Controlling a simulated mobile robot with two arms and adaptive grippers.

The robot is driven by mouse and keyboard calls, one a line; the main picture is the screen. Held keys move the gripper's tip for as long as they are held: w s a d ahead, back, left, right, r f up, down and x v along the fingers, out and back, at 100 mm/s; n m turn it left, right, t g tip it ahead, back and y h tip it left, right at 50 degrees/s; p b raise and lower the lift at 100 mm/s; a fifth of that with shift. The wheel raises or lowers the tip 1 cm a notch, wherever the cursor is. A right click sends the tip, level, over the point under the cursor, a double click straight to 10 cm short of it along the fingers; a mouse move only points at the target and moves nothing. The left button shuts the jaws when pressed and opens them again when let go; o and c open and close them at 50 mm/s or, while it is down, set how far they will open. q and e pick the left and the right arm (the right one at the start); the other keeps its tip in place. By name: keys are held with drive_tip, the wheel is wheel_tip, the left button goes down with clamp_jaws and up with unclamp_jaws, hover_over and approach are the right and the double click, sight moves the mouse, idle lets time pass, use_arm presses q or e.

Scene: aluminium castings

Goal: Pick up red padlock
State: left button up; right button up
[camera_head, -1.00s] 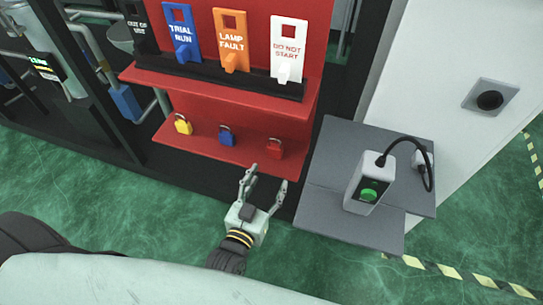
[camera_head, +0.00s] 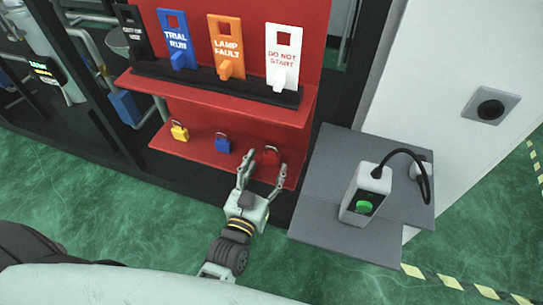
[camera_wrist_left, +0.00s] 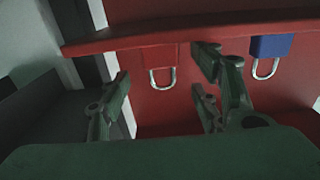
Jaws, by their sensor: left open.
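The red padlock (camera_head: 270,155) stands on the lower red shelf (camera_head: 190,151) at its right end. In the left wrist view the red padlock (camera_wrist_left: 159,58) hangs upside down in the picture, its silver shackle pointing down. My left gripper (camera_head: 266,166) is open and empty at the front of this shelf. Its fingertips lie to either side of the padlock in the head view; one partly overlaps its left side. In the left wrist view the fingers (camera_wrist_left: 163,73) also stand on both sides of it. Contact cannot be told. My right gripper is not in view.
A blue padlock (camera_head: 223,144) and a yellow padlock (camera_head: 179,132) stand left of the red one. The upper shelf (camera_head: 215,99) overhangs them, with several tags above. A grey side table (camera_head: 335,238) with a green-button box (camera_head: 366,195) is close on the right.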

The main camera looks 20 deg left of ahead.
sight(271, 155)
use_arm(q)
drive_tip(key=w, duration=0.4)
drive_tip(key=shift+r+p, duration=0.3)
drive_tip(key=shift+w, duration=0.5)
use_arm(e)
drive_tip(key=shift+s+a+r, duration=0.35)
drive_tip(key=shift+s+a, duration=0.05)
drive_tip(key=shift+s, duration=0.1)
use_arm(q)
drive_tip(key=shift+c, duration=0.6)
drive_tip(key=c, duration=1.2)
drive_tip(key=shift+c, duration=0.2)
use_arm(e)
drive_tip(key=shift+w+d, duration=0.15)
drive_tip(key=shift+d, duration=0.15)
use_arm(q)
drive_tip(key=shift+r, duration=0.1)
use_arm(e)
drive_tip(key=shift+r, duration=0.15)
